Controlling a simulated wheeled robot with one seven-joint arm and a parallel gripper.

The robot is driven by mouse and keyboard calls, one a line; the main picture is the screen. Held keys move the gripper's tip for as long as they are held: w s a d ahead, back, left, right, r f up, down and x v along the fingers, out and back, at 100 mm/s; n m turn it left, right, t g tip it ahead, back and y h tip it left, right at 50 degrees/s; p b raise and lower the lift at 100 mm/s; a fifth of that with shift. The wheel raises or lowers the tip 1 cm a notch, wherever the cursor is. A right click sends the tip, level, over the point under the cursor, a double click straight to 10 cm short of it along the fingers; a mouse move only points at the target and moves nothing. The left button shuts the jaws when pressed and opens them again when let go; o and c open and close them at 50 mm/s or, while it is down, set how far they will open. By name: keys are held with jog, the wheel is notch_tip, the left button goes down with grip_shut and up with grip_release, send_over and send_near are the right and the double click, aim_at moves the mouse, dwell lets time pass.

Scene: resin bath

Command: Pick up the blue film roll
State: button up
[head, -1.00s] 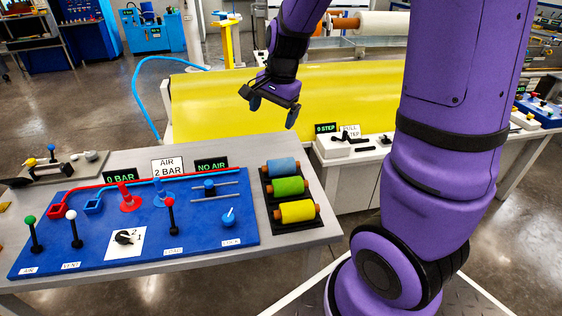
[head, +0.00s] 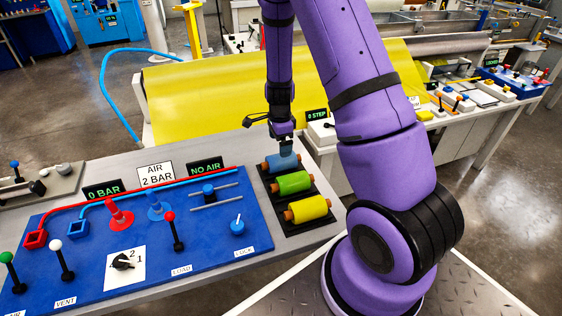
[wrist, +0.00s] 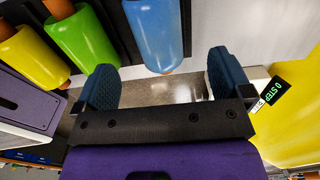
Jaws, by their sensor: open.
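The blue film roll (head: 281,164) lies at the far end of a black rack, with orange-brown core ends. My gripper (head: 285,146) is above it and partly covers it in the head view. In the wrist view the blue film roll (wrist: 155,30) lies ahead of the fingers, in line with the gap between them. My gripper (wrist: 160,83) is open and empty there, its two dark blue fingers apart. Whether a finger touches the roll cannot be told.
A green roll (head: 293,183) and a yellow roll (head: 307,209) lie beside it on the black rack (head: 317,228). The blue control panel (head: 200,225) with levers stands to the left. A yellow sheet (head: 200,95) lies behind the table.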

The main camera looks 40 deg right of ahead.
aim_at(281, 160)
notch_tip(281, 160, down, 3)
jog(key=shift+s+d+f, duration=0.1)
jog(key=shift+f, duration=1.25)
jog(key=shift+s+f, duration=0.1)
jog(key=shift+f, duration=1.2)
jog(key=c, duration=1.2)
jog(key=shift+o, duration=0.2)
jog(key=shift+r, duration=0.15)
